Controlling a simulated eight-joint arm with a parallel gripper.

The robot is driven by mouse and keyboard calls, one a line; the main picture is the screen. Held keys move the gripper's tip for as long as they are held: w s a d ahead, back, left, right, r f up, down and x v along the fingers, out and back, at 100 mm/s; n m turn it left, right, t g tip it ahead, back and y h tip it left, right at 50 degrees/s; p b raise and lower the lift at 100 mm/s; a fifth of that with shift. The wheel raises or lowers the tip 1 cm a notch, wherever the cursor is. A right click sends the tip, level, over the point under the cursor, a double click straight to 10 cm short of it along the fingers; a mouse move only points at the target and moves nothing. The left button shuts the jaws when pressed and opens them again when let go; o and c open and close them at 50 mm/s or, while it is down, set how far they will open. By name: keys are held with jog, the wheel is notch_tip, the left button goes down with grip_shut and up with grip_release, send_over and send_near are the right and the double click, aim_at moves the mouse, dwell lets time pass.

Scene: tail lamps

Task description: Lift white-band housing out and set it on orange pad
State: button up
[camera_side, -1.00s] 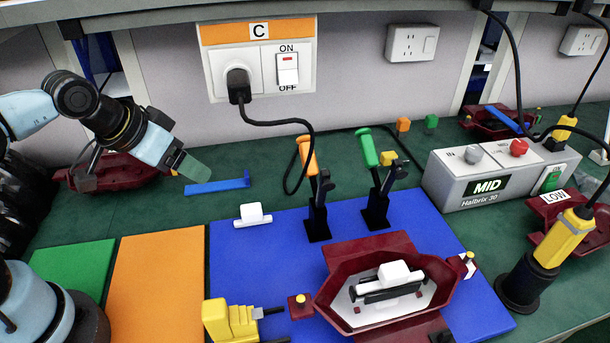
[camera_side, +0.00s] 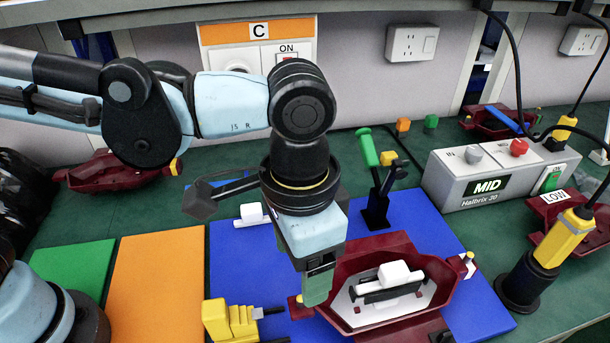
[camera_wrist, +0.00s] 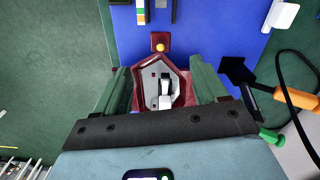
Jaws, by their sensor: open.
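A dark red housing (camera_side: 392,243) lies on the blue mat, open side up, with a pale inner plate and a white block (camera_side: 394,272) beside a black bar inside it. My gripper (camera_side: 318,286) points down at the housing's left end in the side view. In the wrist view my gripper (camera_wrist: 161,76) is open, its green fingers either side of the housing (camera_wrist: 186,82). Whether they touch it I cannot tell. The orange pad (camera_side: 160,285) lies bare left of the blue mat.
A yellow stepped block (camera_side: 230,320) stands near the housing's left end. A green-handled clamp (camera_side: 376,195) stands behind it. A white block (camera_side: 251,213) sits at the mat's back left. The grey MID box (camera_side: 490,180) and a yellow tool in a black stand (camera_side: 545,255) are to the right.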

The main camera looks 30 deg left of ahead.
aim_at(301, 304)
notch_tip(301, 304, down, 11)
dwell(0.5)
jog(key=shift+r, duration=0.1)
jog(key=c, duration=1.2)
